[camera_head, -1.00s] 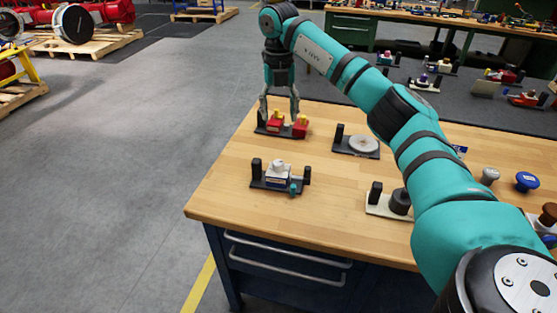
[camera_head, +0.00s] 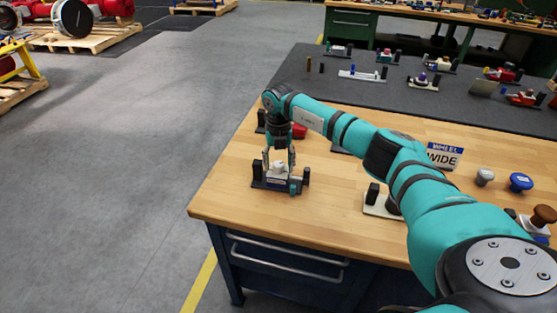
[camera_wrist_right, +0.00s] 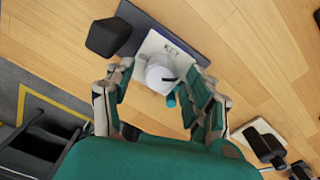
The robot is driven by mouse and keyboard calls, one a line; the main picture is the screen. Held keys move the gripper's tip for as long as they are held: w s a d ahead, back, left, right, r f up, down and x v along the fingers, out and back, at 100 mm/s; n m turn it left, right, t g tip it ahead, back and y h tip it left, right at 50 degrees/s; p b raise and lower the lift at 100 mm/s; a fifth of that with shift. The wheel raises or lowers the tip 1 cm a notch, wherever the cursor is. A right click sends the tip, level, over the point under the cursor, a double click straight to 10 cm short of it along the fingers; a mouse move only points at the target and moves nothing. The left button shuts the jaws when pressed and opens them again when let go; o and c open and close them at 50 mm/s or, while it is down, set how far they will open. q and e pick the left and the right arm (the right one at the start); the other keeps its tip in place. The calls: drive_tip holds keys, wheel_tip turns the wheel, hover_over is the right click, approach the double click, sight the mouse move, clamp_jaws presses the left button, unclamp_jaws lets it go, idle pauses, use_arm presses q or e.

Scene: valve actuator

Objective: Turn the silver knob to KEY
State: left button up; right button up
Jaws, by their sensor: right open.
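The silver knob (camera_wrist_right: 161,74) is pale and rounded, with a dark mark on one side. It sits on a white block (camera_wrist_right: 150,46) on a dark base (camera_wrist_right: 185,26), with a small teal part (camera_wrist_right: 171,100) beside it. In the head view this fixture (camera_head: 259,184) stands near the left front of the wooden table. My right gripper (camera_head: 279,164) is open and points down over it. In the wrist view its fingers (camera_wrist_right: 162,84) are on either side of the knob, with gaps visible. Lettering on the block is too small to read. My left gripper is not in view.
Black posts (camera_wrist_right: 108,37) rise from the fixture's base. A red fixture (camera_head: 299,131) stands behind, partly hidden by my arm. A pale fixture with a dark knob (camera_head: 380,207) is to the right. A WHEEL WIDE sign (camera_head: 445,156), a grey knob (camera_head: 485,177) and a blue knob (camera_head: 521,182) stand further right.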

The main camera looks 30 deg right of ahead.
clamp_jaws()
idle(0.4)
drive_tip(key=shift+f+n+b, duration=0.15)
drive_tip(key=shift+n+b, duration=0.7)
drive_tip(key=shift+n, duration=0.25)
drive_tip(key=n+b, duration=0.1)
drive_tip(key=n, duration=0.1)
drive_tip(key=shift+w+n, duration=0.1)
drive_tip(key=shift+n, duration=0.3)
drive_tip(key=n+b, duration=0.2)
drive_tip(key=n, duration=0.2)
drive_tip(key=shift+n+b, duration=0.5)
drive_tip(key=shift+n, duration=0.8)
